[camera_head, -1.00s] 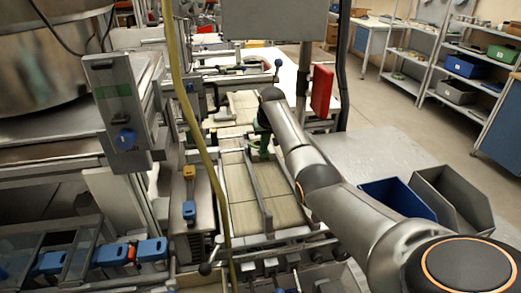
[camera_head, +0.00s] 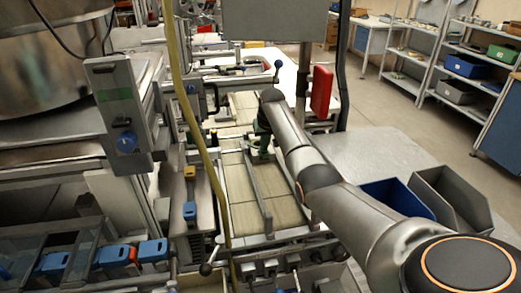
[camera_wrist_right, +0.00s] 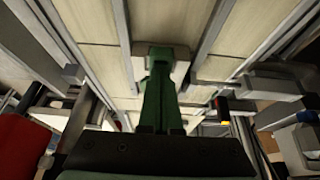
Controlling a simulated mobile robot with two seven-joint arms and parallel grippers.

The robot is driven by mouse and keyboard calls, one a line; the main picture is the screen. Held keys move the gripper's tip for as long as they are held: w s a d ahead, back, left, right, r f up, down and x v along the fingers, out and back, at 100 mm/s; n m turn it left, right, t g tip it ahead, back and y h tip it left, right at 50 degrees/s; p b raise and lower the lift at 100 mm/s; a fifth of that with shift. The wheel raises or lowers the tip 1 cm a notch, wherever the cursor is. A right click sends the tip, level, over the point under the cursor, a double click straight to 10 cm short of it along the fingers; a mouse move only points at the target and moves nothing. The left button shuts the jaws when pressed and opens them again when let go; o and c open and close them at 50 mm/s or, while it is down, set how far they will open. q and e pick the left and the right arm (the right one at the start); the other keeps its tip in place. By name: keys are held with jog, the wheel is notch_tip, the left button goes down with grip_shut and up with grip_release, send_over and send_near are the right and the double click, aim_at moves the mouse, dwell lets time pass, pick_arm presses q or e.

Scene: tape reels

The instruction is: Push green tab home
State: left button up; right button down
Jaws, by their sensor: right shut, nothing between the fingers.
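My right gripper (camera_head: 262,153) is shut, with its green fingers pointing down over the pale slatted track in the middle of the head view. In the right wrist view its fingers (camera_wrist_right: 159,88) lie together with nothing between them. Their tips are at a small pale block (camera_wrist_right: 180,72) on the track. A darker green piece (camera_wrist_right: 160,52), which looks like the green tab, shows at the tips against this block. I cannot tell whether the fingers touch it. In the head view the tab cannot be told apart from the green fingers. My left gripper is not in view.
Metal rails (camera_head: 257,190) run along the track (camera_head: 242,218). A yellow hose (camera_head: 190,110) hangs in front, left of the track. A red box (camera_head: 321,92) stands right of my arm. Blue (camera_head: 398,197) and grey (camera_head: 455,200) bins sit at the right, by a mostly clear tabletop (camera_head: 375,155).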

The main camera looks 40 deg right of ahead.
jog(key=shift+f, duration=0.15)
jog(key=shift+r, duration=3.65)
jog(key=shift+s+f, duration=0.1)
jog(key=shift+f, duration=0.05)
